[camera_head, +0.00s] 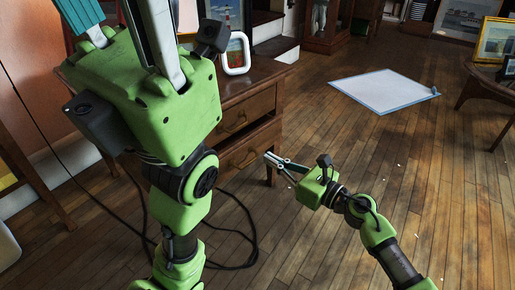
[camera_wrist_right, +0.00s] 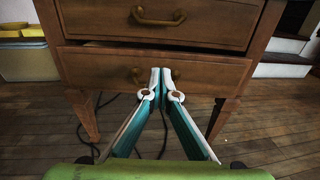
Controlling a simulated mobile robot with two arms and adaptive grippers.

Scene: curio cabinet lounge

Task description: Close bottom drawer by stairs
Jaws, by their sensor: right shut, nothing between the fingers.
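The wooden drawer cabinet (camera_head: 268,82) stands left of centre in the head view. Its bottom drawer (camera_head: 252,150) sticks out a little, with a dark gap above its front. In the right wrist view, the bottom drawer's front (camera_wrist_right: 105,68) fills the middle, and its handle is partly behind my fingers. My right gripper (camera_head: 268,157) is shut and empty, its tips (camera_wrist_right: 163,72) at or just in front of the drawer front; contact cannot be told. My left gripper is large at the upper left of the head view, its fingertips cut off by the top edge.
The upper drawer (camera_wrist_right: 155,18) looks closed. A white loop-shaped object (camera_head: 236,70) stands on the cabinet. Dark cables (camera_head: 240,262) lie on the floor by it. A white mat (camera_head: 382,90) lies on open wooden floor; a dark table (camera_head: 490,85) stands at right. Steps (camera_wrist_right: 283,62) rise beside the cabinet.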

